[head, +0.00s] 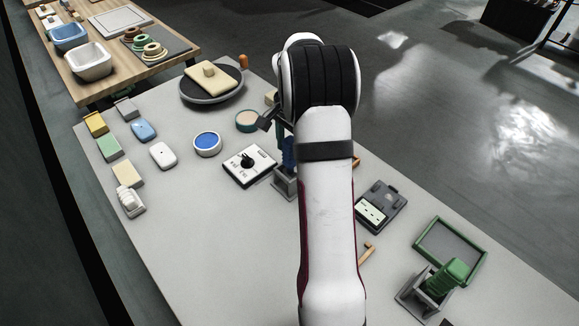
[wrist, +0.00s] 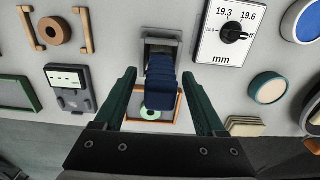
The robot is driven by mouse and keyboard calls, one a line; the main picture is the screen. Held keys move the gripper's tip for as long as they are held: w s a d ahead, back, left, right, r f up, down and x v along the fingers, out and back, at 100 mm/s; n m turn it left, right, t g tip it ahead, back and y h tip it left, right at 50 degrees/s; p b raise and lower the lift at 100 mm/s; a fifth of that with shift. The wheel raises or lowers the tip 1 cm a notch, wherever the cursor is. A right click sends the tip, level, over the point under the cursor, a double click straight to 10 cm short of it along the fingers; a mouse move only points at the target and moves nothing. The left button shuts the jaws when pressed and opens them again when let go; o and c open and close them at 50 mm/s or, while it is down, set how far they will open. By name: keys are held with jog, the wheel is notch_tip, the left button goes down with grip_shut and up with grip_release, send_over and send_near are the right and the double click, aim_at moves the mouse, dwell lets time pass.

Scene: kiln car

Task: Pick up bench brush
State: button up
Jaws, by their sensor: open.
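A dark blue ribbed block (wrist: 160,82), which I take to be the bench brush's handle, stands up from a grey holder (wrist: 162,47) on the table. My gripper (wrist: 158,73) is open, with one dark green finger on each side of the blue block in the wrist view. I see gaps between the fingers and the block. In the head view the blue part (head: 289,152) and the grey holder (head: 285,187) show just left of my arm, which hides most of my gripper. Any bristles are hidden.
A dial block (head: 249,165) marked in mm stands close left of the holder. A wood-framed tray (wrist: 137,119) with a green ring lies beyond the blue block. A dark socket box (head: 380,206) and a green ribbed block (head: 446,279) in another holder stand to the right.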

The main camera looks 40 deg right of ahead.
notch_tip(320, 180, down, 2)
jog(key=shift+f, duration=0.1)
grip_shut()
dwell(0.4)
